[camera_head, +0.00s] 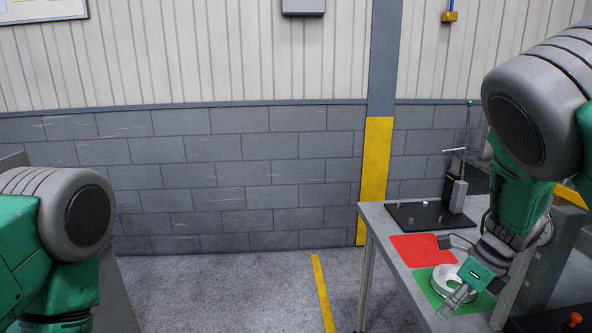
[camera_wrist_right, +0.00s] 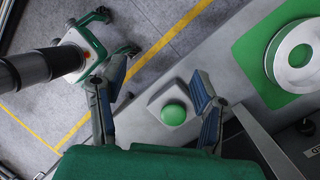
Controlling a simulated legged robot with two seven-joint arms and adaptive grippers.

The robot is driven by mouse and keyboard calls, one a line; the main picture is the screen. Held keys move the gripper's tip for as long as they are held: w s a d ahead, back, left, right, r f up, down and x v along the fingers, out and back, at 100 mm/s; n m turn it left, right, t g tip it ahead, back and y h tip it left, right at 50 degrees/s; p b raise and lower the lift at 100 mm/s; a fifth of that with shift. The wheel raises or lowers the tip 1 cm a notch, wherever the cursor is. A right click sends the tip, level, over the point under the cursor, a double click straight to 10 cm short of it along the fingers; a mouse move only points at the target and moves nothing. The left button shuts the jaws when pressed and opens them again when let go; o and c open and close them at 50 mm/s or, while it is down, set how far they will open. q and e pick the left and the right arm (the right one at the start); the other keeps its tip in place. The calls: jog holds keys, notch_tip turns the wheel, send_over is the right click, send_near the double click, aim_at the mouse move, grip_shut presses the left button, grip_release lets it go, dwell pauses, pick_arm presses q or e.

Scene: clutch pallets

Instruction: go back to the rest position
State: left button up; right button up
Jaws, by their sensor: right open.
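My right gripper (camera_head: 457,297) hangs over the near part of the table at the right of the head view. In the right wrist view its two fingers (camera_wrist_right: 157,98) stand wide apart with nothing between them. Beyond the fingers, a round green button on a pale box (camera_wrist_right: 174,112) shows in that view. A silver ring-shaped part (camera_head: 440,277) lies on a green mat (camera_head: 425,281). The ring (camera_wrist_right: 276,60) is to the right of the fingers and apart from them in the wrist view. My left upper arm shows at the left, but its gripper is outside the head view.
The grey table (camera_head: 382,231) also holds a red mat (camera_head: 415,250) and a black plate (camera_head: 412,217) with small parts and an upright stand (camera_head: 458,195). A red button (camera_head: 575,318) is at the lower right. The floor (camera_head: 230,290) left of the table is clear.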

jog(key=s+a+f+m+t+y, duration=0.1)
jog(key=s+a+f+m, duration=0.2)
jog(key=s+f+m, duration=0.65)
jog(key=s+a+f+m+t, duration=0.25)
jog(key=f+m, duration=0.35)
jog(key=m, duration=0.9)
jog(key=s+d+f+m+g+h, duration=0.1)
jog(key=s+f+m+g+h, duration=0.1)
jog(key=s+m, duration=0.9)
jog(key=s+d+f+m+g+h, duration=0.1)
jog(key=s+f+m+g+h, duration=0.15)
jog(key=s+m, duration=0.85)
pick_arm(q)
notch_tip(320, 180, down, 12)
jog(key=b, duration=1.1)
jog(key=shift+s+a+r+b, duration=0.15)
jog(key=shift+s+a+b, duration=0.1)
jog(key=shift+b, duration=0.1)
pick_arm(e)
notch_tip(320, 180, down, 11)
jog(key=w+n, duration=0.1)
jog(key=n, duration=0.2)
jog(key=shift+a+r+t, duration=0.15)
jog(key=shift+a+t, duration=0.15)
pick_arm(q)
jog(key=shift+a, duration=0.2)
pick_arm(e)
jog(key=shift+a+n, duration=0.25)
